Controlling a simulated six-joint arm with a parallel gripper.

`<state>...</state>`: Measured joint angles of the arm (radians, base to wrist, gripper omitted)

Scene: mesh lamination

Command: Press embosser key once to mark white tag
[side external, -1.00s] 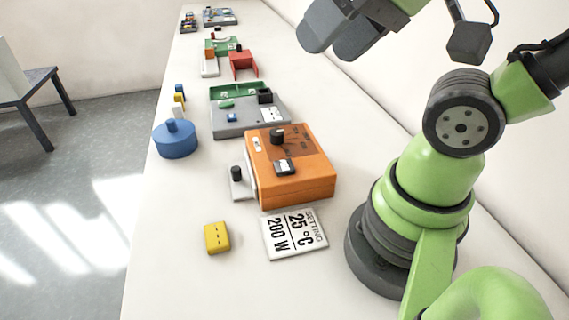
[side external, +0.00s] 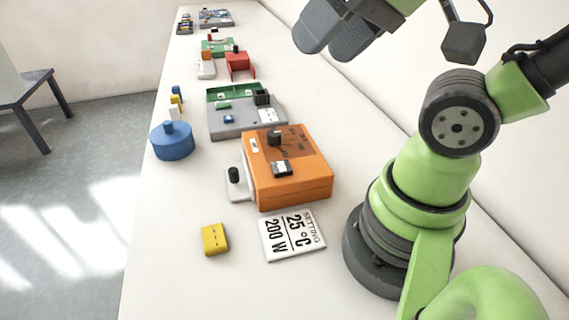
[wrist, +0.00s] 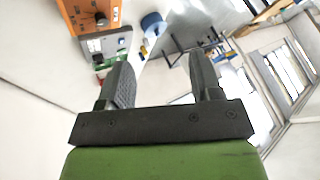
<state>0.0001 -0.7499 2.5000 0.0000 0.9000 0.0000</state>
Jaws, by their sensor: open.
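My gripper (side external: 332,46) is open and empty, high above the bench at the top of the side view. In the wrist view its two fingers (wrist: 160,70) stand wide apart with nothing between them. I cannot tell for sure which device is the embosser. A red device (side external: 240,64) stands far up the bench, with a pale grey block (side external: 206,69) beside it. A grey station (side external: 235,122) with a green back part, a black block (side external: 262,97) and a white printed patch (side external: 269,116) stands nearer. A small white block (side external: 174,112) stands at the bench's left edge. My gripper touches none of these.
An orange box (side external: 300,186) with black knobs and a pale side slide stands mid-bench. In front lie a white settings card (side external: 292,236) and a yellow block (side external: 215,239). A blue round container (side external: 172,143) stands at the left edge. The front bench is mostly clear.

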